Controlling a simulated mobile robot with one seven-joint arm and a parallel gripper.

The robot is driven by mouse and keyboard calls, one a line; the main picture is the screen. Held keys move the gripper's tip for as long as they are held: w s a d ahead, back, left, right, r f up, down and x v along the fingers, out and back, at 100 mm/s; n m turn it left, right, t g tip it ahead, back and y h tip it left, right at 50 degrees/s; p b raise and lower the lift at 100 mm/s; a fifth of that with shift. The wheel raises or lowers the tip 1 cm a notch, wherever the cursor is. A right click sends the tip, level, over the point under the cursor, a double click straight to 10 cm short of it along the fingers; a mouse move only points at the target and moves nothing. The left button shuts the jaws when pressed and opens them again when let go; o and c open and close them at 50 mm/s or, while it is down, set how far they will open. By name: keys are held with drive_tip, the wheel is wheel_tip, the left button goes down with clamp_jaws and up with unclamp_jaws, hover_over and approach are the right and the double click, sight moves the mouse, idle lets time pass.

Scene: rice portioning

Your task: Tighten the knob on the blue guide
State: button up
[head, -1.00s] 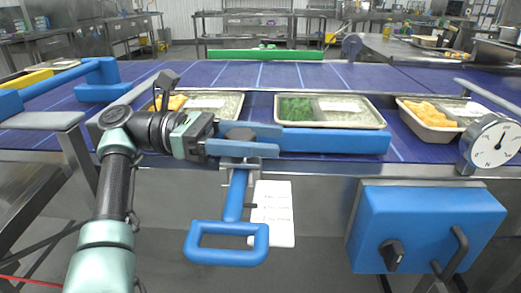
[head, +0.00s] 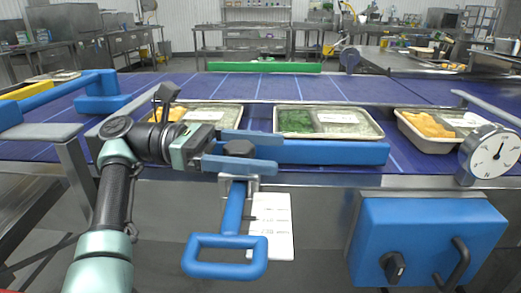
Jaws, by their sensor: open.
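The blue guide (head: 330,153) is a long bar along the near edge of the conveyor, in front of the trays. A dark knob (head: 239,148) shows at its left end, above a metal bracket and a blue handle (head: 226,255) that hangs down in front. My gripper (head: 265,152) reaches in from the left, its two blue fingers apart, one behind the knob and one in front of it. The knob sits between the fingers. Whether either finger touches it I cannot tell. The front finger hides the knob's lower part.
Trays of food stand on the blue conveyor (head: 250,90), one with greens (head: 330,135) behind the guide. A dial (head: 490,153) and a blue box (head: 425,240) are at the right. A white card (head: 272,225) hangs beside the handle. A green bar (head: 265,67) lies across the far side.

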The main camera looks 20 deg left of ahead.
wheel_tip(320, 180, up, 10)
drive_tip(key=p, duration=0.3)
drive_tip(key=shift+a, duration=0.1)
idle(0.4)
